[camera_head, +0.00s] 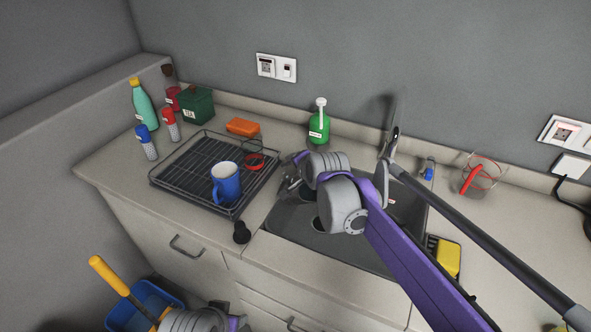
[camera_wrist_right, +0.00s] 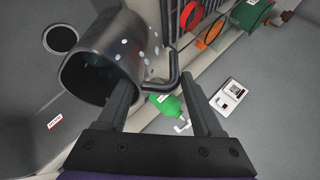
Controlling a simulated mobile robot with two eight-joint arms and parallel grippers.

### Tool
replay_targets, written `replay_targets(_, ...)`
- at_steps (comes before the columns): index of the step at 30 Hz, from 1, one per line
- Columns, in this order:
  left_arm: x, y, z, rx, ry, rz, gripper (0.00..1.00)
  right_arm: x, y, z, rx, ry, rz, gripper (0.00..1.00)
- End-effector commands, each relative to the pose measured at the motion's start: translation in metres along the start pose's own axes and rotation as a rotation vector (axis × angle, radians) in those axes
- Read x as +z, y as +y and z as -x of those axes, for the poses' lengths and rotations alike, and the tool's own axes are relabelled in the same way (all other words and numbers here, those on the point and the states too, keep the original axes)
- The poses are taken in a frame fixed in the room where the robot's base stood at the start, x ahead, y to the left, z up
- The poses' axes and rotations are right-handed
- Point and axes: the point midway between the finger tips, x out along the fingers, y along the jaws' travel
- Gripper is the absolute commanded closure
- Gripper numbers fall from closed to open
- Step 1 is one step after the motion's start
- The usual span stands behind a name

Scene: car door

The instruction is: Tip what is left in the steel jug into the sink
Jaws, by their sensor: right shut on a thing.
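The steel jug (camera_wrist_right: 105,50) shows large in the right wrist view, tipped on its side with its dark mouth facing lower left. Its inside is too dark to show any contents. Pale spots dot its wall. The fingers of my right gripper (camera_wrist_right: 160,88) stand either side of its handle, shut on the jug. In the head view my right gripper (camera_head: 291,188) is over the left part of the grey sink (camera_head: 286,222), and my arm hides most of the jug. A sink drain (camera_wrist_right: 60,38) shows beside the jug. My left gripper (camera_head: 238,322) is at the bottom edge, its fingers unclear.
A black dish rack (camera_head: 185,165) with a blue mug (camera_head: 227,182) stands left of the sink. A green bottle (camera_head: 319,127) stands behind it. Bottles and a green box (camera_head: 196,106) crowd the back left. A clear jug (camera_head: 476,178) and yellow sponge (camera_head: 448,258) are to the right.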

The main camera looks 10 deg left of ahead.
Motion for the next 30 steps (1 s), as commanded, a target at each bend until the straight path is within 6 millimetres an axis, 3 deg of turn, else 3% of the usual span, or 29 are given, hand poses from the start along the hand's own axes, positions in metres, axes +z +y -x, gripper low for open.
replay_targets(20, 0.019, 0.000, -0.025, 0.000, -0.013, 0.000, 0.50, -0.003, 0.018, 0.009, -0.193, 0.009, -0.079, 1.00)
replay_targets(30, 0.020, 0.000, -0.026, 0.000, -0.013, 0.000, 0.50, -0.003, 0.019, 0.012, -0.225, 0.008, -0.086, 1.00)
